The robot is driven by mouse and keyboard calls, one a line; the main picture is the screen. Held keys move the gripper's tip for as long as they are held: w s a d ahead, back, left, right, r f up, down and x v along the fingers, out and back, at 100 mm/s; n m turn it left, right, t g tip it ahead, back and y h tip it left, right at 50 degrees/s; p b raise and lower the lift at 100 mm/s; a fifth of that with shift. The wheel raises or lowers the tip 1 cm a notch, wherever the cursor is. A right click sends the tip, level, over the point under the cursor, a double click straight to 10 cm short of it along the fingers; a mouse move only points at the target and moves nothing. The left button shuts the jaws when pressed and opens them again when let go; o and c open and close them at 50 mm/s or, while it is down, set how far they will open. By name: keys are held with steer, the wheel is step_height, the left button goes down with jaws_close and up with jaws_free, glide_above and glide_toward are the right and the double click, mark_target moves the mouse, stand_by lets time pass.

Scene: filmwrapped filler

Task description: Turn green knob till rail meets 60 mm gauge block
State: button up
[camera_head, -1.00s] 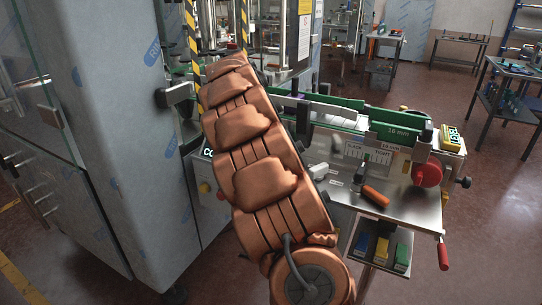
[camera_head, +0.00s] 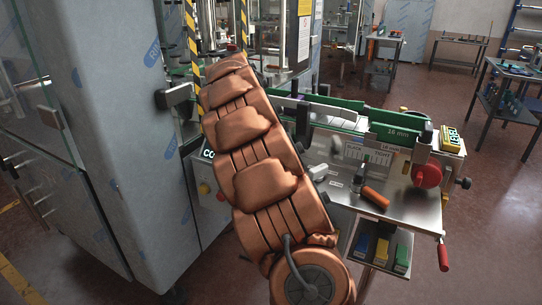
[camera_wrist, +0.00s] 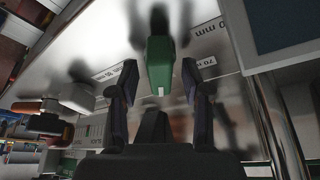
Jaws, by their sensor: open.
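A green knob (camera_wrist: 159,66) with a small white mark shows in the wrist view, mounted on a pale metal panel. My gripper (camera_wrist: 156,88) is open, with one dark finger on each side of the knob. I see gaps between the fingers and the knob, and no clear contact. Panel lettering beside it reads "70 mm" at the right. My arm hides the knob and gripper there. I cannot identify the 60 mm gauge block.
A metal bench (camera_head: 405,208) carries a red knob (camera_head: 427,175), an orange-handled tool (camera_head: 375,197) and a yellow counter display (camera_head: 451,139). A large grey cabinet (camera_head: 105,130) stands close on the left.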

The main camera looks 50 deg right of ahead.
steer(key=v, duration=1.2)
steer(key=shift+a, duration=0.1)
stand_by(0.4)
